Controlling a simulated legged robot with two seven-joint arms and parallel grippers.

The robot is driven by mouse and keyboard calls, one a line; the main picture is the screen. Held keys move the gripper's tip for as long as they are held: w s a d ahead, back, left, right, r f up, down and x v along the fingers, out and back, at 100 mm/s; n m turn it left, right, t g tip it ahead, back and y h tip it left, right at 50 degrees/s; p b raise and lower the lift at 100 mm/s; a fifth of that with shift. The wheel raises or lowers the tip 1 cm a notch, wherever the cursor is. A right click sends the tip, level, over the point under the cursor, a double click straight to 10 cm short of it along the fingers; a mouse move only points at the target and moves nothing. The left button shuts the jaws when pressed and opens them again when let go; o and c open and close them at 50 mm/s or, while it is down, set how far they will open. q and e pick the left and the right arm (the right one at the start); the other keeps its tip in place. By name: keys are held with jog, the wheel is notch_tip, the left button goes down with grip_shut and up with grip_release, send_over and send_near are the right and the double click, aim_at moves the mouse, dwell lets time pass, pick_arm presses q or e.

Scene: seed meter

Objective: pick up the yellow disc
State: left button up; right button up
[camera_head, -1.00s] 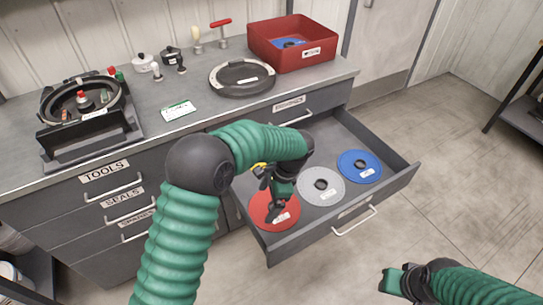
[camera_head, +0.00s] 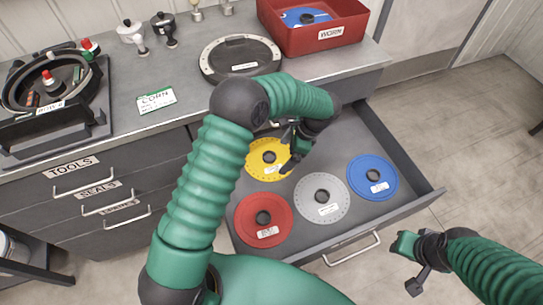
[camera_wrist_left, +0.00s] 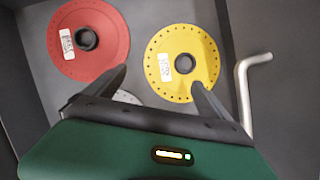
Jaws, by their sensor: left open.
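The yellow disc (camera_head: 266,158) lies in the open drawer, behind the red disc (camera_head: 263,220). It has a dark centre hub and a white label. My left gripper (camera_head: 290,160) is at the yellow disc's right side in the head view and partly covers it. In the left wrist view the yellow disc (camera_wrist_left: 182,62) is whole, with one open finger overlapping its lower edge and the other finger near the red disc (camera_wrist_left: 92,40). The left gripper (camera_wrist_left: 162,82) is open and empty. Whether it touches the disc I cannot tell. My right gripper (camera_head: 408,262) is outside the drawer, its jaws unclear.
A grey disc (camera_head: 322,201) and a blue disc (camera_head: 373,177) also lie in the drawer. The drawer's front wall (camera_head: 350,245) and a metal handle (camera_wrist_left: 246,90) are close by. The counter holds a red bin (camera_head: 320,38) and a round black plate (camera_head: 240,57).

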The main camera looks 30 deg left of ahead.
pick_arm(q)
send_near(268, 171)
notch_tip(268, 171, down, 2)
jog(key=shift+w+b, duration=0.1)
jog(key=shift+b, duration=0.25)
jog(key=shift+a+f, duration=0.2)
jog(key=shift+f, duration=0.05)
jog(key=b+x, duration=0.1)
jog(key=x, duration=0.3)
jog(key=shift+s+a+f, duration=0.2)
jog(key=shift+a+f, duration=0.05)
jog(key=shift+c, duration=0.8)
jog(key=shift+r, duration=0.1)
jog(key=c, duration=1.2)
pick_arm(e)
jog(key=shift+a+x, duration=0.2)
jog(key=shift+x, duration=1)
